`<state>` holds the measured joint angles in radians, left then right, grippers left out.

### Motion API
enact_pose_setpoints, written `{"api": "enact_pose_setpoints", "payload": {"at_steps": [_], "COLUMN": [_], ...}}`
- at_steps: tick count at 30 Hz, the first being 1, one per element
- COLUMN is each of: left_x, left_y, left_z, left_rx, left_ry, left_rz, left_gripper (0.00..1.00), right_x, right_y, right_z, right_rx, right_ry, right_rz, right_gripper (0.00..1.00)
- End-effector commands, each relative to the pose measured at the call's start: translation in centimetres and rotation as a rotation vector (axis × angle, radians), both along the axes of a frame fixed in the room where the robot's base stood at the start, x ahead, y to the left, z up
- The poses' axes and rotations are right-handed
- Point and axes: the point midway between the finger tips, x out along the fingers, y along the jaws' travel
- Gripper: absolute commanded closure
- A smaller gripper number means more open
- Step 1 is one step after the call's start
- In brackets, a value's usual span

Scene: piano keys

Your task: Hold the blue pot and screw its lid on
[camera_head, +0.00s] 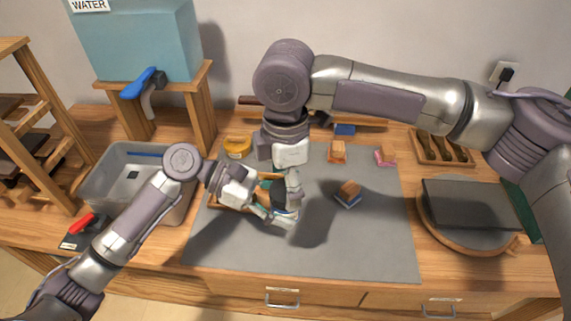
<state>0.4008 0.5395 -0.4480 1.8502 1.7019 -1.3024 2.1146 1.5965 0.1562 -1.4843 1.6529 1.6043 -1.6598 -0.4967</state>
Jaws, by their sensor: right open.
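A small dark blue object (281,196), which looks like the blue pot, is near the middle of the grey mat, partly hidden by my grippers. My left gripper (281,215) reaches in from the left with its pale fingers beside the pot; whether they are closed on it is unclear. My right gripper (290,184) comes down from above, open, with a finger just at the pot's upper right. I cannot make out the lid; it may be hidden between the grippers.
A wooden tray (229,197) lies behind my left gripper. A grey bin (100,190) is left; a round board (440,225) is right. The mat's front right is clear.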

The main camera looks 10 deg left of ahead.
Motion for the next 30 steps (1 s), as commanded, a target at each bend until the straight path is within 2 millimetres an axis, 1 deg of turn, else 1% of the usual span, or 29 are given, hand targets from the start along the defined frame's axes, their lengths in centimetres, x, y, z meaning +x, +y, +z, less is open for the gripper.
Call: {"api": "enact_pose_setpoints", "payload": {"at_steps": [1, 4, 13, 14, 15, 23, 24, 25, 30], "left_x": [0.01, 0.01, 0.01, 0.01, 0.01, 0.0, 0.0, 0.0, -0.01], "left_y": [-0.01, -0.01, -0.01, -0.01, -0.01, -0.01, -0.02, -0.02, -0.02], "left_z": [0.08, 0.08, 0.08, 0.08, 0.08, 0.08, 0.08, 0.08, 0.09], "left_rx": [-0.001, -0.001, -0.001, -0.001, -0.001, -0.001, -0.001, -0.001, -0.002], "left_ry": [-0.001, -0.001, -0.001, -0.001, -0.001, -0.001, -0.001, -0.001, -0.001], "left_rz": [0.0, 0.001, 0.001, 0.0, 0.0, 0.0, 0.0, 0.0, 0.0], "left_gripper": [1.0, 1.0, 1.0, 1.0, 1.0, 1.0, 1.0, 1.0, 1.0], "right_x": [-0.02, -0.03, -0.01, -0.02, -0.01, 0.0, 0.0, 0.0, 0.01], "right_y": [-0.01, -0.03, -0.01, -0.01, -0.01, 0.0, 0.0, 0.0, 0.0], "right_z": [-0.51, -1.09, -1.29, -1.29, -1.29, -1.27, -1.27, -1.27, -1.26], "right_rx": [0.0, 0.0, 0.001, 0.0, 0.0, 0.0, 0.0, 0.0, 0.0], "right_ry": [0.001, 0.001, 0.0, 0.0, 0.0, 0.0, 0.0, 0.0, -0.001], "right_rz": [0.0, 0.0, 0.0, 0.0, 0.0, 0.0, 0.0, 0.0, -0.002], "right_gripper": [0.18, 0.18, 0.18, 0.19, 0.26, 0.7, 0.76, 0.8, 0.8]}}
